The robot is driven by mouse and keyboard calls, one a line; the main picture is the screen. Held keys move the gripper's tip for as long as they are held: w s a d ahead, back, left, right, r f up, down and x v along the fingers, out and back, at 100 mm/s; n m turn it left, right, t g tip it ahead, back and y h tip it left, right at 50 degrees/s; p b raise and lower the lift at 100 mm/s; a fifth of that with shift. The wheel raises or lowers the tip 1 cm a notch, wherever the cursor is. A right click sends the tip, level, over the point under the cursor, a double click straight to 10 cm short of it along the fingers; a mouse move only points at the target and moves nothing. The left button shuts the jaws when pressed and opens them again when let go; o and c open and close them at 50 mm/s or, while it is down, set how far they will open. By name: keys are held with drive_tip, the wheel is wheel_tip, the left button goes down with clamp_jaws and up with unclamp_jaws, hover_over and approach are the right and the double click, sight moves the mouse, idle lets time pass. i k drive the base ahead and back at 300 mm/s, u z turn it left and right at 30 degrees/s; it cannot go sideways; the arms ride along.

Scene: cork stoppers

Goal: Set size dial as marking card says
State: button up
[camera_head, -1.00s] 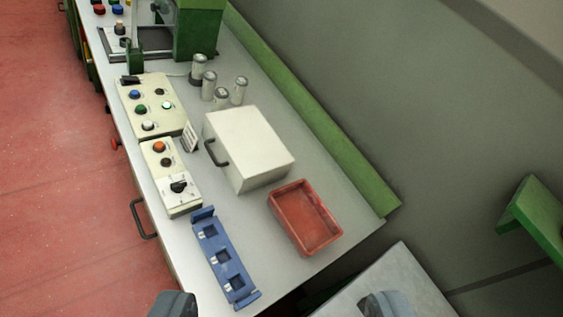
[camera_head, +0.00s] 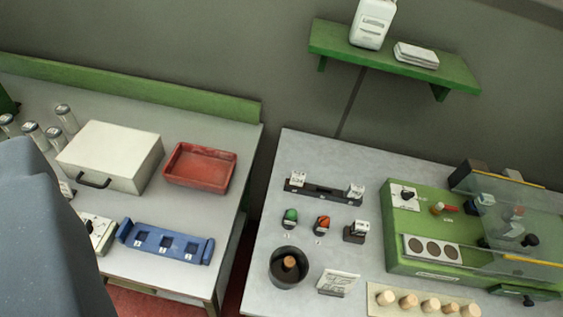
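On the right bench, a green machine (camera_head: 425,215) carries a white plate with a black dial (camera_head: 404,195) at its left end. A second black dial (camera_head: 90,226) shows on a cream control box on the left bench, partly hidden. I cannot tell by label which is the size dial. A white printed card (camera_head: 338,284) stands at the front of the right bench; its print is too small to read. A large blue-grey part of mine (camera_head: 50,235), perhaps a gripper finger, fills the lower left; no second finger shows and nothing held is visible.
A black rail (camera_head: 325,191) holds small white tags. Green (camera_head: 290,216) and orange (camera_head: 322,223) buttons, a dark cup (camera_head: 290,268) and a board (camera_head: 378,301) with several corks are nearby. The left bench has a red tray (camera_head: 200,167) and blue rack (camera_head: 168,243). A gap separates the benches.

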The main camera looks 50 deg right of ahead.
sight(406, 195)
drive_tip(key=z, duration=2.15)
drive_tip(key=k, duration=0.9)
drive_tip(key=u, duration=0.3)
drive_tip(key=i, duration=0.7)
drive_tip(key=z, duration=0.2)
